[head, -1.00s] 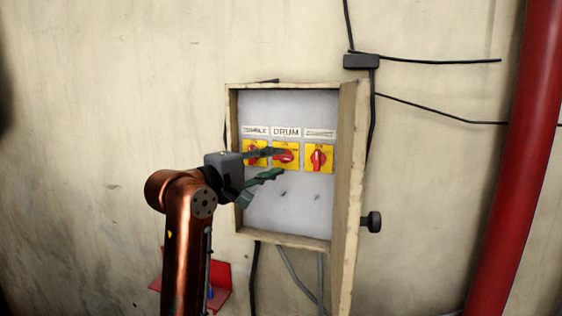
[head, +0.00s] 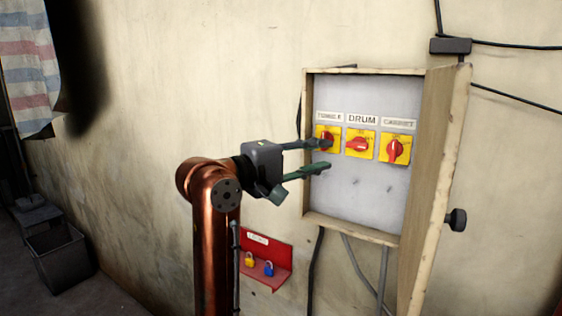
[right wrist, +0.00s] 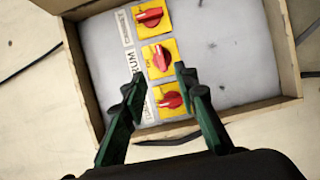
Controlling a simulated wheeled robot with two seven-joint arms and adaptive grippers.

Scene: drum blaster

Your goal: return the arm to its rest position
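My right gripper (head: 322,156) is open in the head view, with its two dark green fingers apart and pointing at the left part of the open switch box (head: 440,170). Nothing shows between the fingers. In the right wrist view the open fingers (right wrist: 157,83) frame part of the box. The box holds three red rotary switches on yellow plates: the left one (head: 330,133), partly behind a finger, the middle DRUM one (head: 358,146) and the right one (head: 396,149). The DRUM handle lies about level; the right one stands about upright. My left gripper is not in view.
A red wall shelf (head: 272,262) with a yellow and a blue padlock sits below my right gripper. A dark bin (head: 62,258) stands at the lower left. A striped cloth (head: 30,70) hangs at the upper left. Cables run from a black junction box (head: 450,46) on the wall.

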